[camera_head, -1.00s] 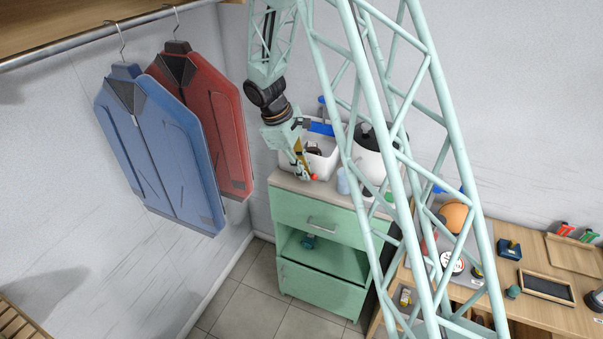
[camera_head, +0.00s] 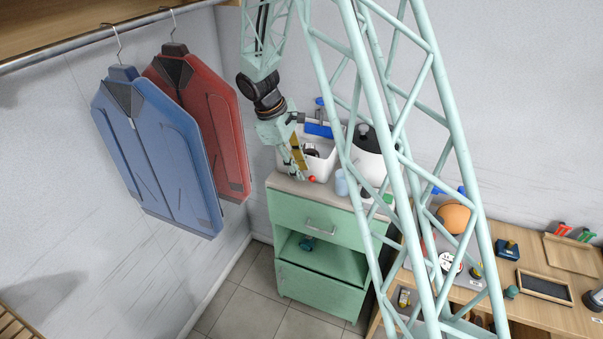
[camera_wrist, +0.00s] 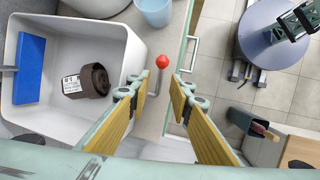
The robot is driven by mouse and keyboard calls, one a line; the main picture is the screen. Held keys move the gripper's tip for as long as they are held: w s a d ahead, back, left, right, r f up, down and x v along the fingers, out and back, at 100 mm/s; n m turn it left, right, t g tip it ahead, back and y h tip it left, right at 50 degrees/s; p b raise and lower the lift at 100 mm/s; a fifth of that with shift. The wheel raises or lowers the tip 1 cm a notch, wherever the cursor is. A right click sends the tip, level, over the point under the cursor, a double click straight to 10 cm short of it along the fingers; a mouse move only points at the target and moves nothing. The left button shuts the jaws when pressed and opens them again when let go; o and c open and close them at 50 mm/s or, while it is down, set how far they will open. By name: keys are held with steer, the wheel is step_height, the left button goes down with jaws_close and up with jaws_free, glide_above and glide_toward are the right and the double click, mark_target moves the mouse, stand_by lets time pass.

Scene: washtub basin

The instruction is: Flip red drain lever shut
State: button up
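The red drain lever shows in the wrist view as a red ball knob (camera_wrist: 162,62) on a thin stem, beside the outer wall of the white basin (camera_wrist: 133,52). In the head view the red knob (camera_head: 312,179) is at the basin's front, on the green cabinet's top. My gripper (camera_wrist: 160,95) is open and empty. Its two yellow-padded fingers lie on either side of the lever's line in the wrist view, with the knob just past the fingertips. In the head view my gripper (camera_head: 303,168) is beside the basin's front left. I cannot tell whether it touches the lever.
Jackets (camera_head: 160,150) hang at the left.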

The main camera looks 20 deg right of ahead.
steer(key=v, duration=0.9)
steer(key=shift+r, duration=0.2)
steer(key=shift+a, duration=0.1)
steer(key=shift+s+d+r+p, duration=0.15)
steer(key=shift+d+p, duration=0.2)
steer(key=shift+p, duration=0.9)
steer(key=shift+c, duration=0.5)
